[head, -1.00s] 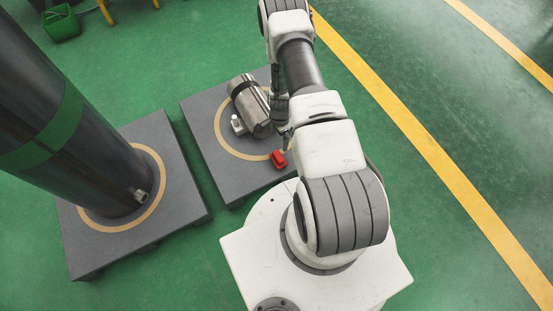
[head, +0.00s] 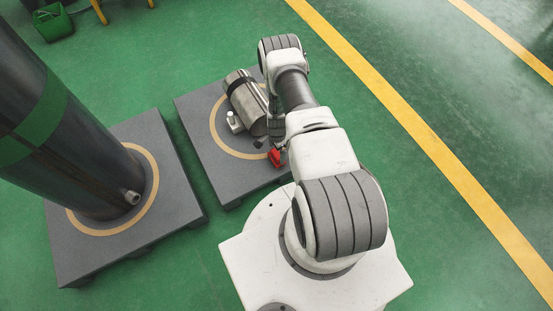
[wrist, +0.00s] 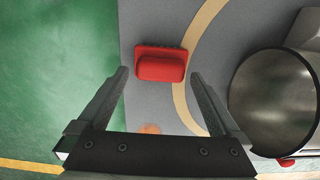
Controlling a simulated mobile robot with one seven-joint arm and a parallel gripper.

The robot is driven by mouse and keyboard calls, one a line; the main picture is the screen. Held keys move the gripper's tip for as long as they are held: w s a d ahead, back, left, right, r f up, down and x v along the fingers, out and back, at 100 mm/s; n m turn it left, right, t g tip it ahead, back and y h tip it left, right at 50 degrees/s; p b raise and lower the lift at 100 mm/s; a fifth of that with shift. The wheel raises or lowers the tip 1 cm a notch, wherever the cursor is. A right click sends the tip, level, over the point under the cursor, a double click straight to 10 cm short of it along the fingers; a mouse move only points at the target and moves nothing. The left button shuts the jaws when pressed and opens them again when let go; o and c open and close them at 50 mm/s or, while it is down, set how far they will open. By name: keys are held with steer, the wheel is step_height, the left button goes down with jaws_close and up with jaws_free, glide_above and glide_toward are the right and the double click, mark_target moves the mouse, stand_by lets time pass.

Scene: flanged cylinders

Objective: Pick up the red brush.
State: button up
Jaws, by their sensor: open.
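The red brush (head: 275,156) lies on the grey platform (head: 222,182), near its front right edge in the head view. In the wrist view the red brush (wrist: 160,65) lies flat across the tan ring's outer side, just beyond my fingertips. My gripper (wrist: 159,78) is open, with one finger to the left and one to the right of the brush's near side. Nothing is between the fingers. In the head view my arm partly hides the area beside the brush, and the fingers are hard to make out.
A metal flanged cylinder (head: 245,103) lies on the same platform behind the brush; its round end (wrist: 272,100) is close to my right finger in the wrist view. A tall dark cylinder (head: 60,130) stands on another platform at the left. Green floor (head: 420,240) is clear at the right.

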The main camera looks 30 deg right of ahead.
step_height(320, 180, down, 3)
steer(key=shift+r+b, duration=0.1)
steer(key=shift+b, duration=0.3)
steer(key=shift+c, duration=0.2)
steer(key=c, duration=1.4)
steer(key=shift+r+p, duration=0.35)
steer(key=shift+r, duration=0.2)
step_height(320, 180, up, 4)
steer(key=shift+d+p, duration=0.1)
steer(key=shift+p, duration=1)
steer(key=s+d+r+p, duration=0.1)
steer(key=s+d+r, duration=0.1)
steer(key=d, duration=0.1)
steer(key=s+d+r+p, duration=0.1)
steer(key=d+r, duration=0.1)
steer(key=d, duration=0.1)
steer(key=s+d+r+p, duration=0.1)
steer(key=s+d+r, duration=0.1)
steer(key=d, duration=0.2)
steer(key=shift+s, duration=0.3)
